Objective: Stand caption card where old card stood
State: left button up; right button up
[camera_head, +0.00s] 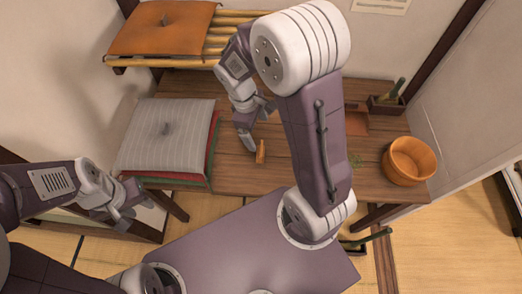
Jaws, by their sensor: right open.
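A small upright orange-brown piece (261,152) stands on the wooden table (235,175). It may be a caption card, but it is too small to tell. My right gripper (257,124) is open above the table, just behind this piece in the picture, with its fingers pointing down. I cannot tell whether a finger touches the piece. A flat reddish-brown patch (356,123) lies further right on the table, partly hidden by my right arm. My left gripper (128,203) hangs at the left, in front of the table and off it; its jaw gap is unclear.
A striped grey cushion (165,138) lies on a stack at the table's left. An orange cushion (162,28) rests on a bamboo shelf (228,18) behind. A wooden tub (410,160) and a dark planter (386,103) stand at the right.

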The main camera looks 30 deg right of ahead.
jog(key=f+n, duration=0.1)
jog(key=f, duration=0.3)
jog(key=w+f+n+g+h, duration=0.1)
jog(key=f, duration=0.3)
jog(key=w+f+n, duration=0.1)
jog(key=f, duration=0.2)
jog(key=shift+w+f+g+h, duration=0.2)
jog(key=shift+f+g+h, duration=0.2)
jog(key=x, duration=0.5)
jog(key=shift+d, duration=0.15)
jog(key=shift+r, duration=0.15)
jog(key=c, duration=1.6)
